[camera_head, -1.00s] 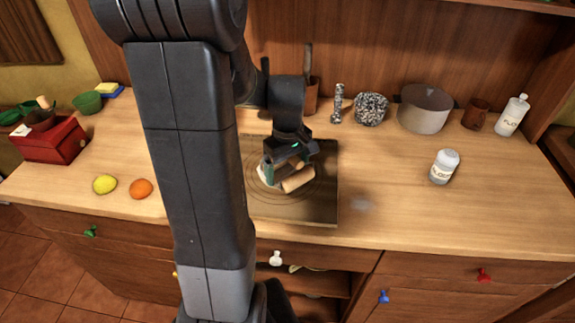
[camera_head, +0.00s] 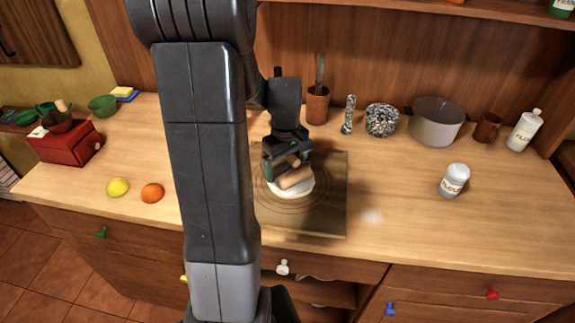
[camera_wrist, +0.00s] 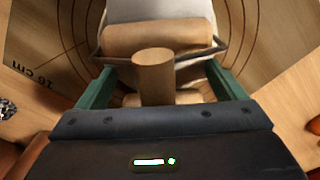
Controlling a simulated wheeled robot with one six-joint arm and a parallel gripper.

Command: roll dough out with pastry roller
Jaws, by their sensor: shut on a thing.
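My gripper (camera_wrist: 158,92) is shut on the wooden handle (camera_wrist: 153,75) of the pastry roller. The roller's wooden cylinder (camera_head: 296,178) is over the pale dough (camera_head: 299,190); in the wrist view the cylinder (camera_wrist: 158,36) lies across the dough (camera_wrist: 160,10). It looks to touch the dough, but the exact contact is hard to tell. The dough is a pale flat round on the brown pastry board (camera_head: 328,215), which has ring markings. The board's rings and a "cm" mark show in the wrist view.
A lemon (camera_head: 118,187) and an orange (camera_head: 152,193) lie to the left, near a red box (camera_head: 62,146). A pot (camera_head: 436,125), a speckled bowl (camera_head: 382,122) and a utensil holder (camera_head: 317,106) stand at the back.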

